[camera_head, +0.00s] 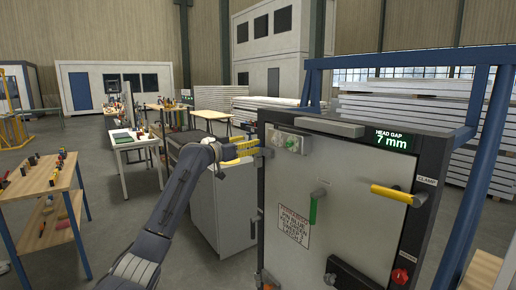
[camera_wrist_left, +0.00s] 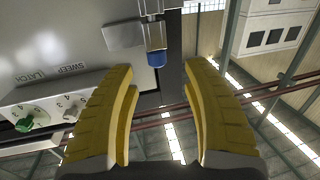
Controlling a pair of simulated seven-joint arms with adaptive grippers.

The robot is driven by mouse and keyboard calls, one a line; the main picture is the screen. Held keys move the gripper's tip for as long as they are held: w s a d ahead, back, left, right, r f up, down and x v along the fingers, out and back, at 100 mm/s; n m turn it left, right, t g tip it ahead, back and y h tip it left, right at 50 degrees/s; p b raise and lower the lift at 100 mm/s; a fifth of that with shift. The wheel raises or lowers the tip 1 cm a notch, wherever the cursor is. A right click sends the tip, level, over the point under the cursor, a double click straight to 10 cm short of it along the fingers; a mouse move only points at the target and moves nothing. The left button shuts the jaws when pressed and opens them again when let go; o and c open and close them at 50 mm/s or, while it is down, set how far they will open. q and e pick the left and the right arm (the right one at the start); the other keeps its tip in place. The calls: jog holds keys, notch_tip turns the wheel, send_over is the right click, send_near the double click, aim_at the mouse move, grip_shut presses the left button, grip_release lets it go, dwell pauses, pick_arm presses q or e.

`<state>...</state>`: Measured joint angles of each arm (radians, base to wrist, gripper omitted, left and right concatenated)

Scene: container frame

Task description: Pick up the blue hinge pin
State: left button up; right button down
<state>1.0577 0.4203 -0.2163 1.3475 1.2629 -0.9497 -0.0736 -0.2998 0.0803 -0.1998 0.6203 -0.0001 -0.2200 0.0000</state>
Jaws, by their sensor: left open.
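The blue hinge pin (camera_wrist_left: 156,59) shows in the left wrist view as a short blue end below a metal hinge barrel (camera_wrist_left: 153,33) at the edge of the grey panel. My left gripper (camera_wrist_left: 161,70) is open, with one yellow finger on each side of the pin's line. The pin appears between and just beyond the fingertips, and I see no contact. In the head view the left gripper (camera_head: 256,147) is at the upper left edge of the grey cabinet door (camera_head: 345,190). The pin cannot be made out there. My right gripper is not in view.
The door carries a green handle (camera_head: 316,208), a yellow clamp lever (camera_head: 392,193) and a red knob (camera_head: 400,276). A display (camera_head: 391,139) reads "HEAD GAP 7 mm". A sweep and latch knob plate (camera_wrist_left: 55,100) lies left of the fingers. A wooden tool table (camera_head: 40,180) stands at left.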

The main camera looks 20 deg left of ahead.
pick_arm(q)
jog(key=shift+x, duration=2.65)
jog(key=shift+o, duration=0.3)
jog(key=shift+d, duration=0.1)
jog(key=shift+s, duration=0.1)
grip_shut()
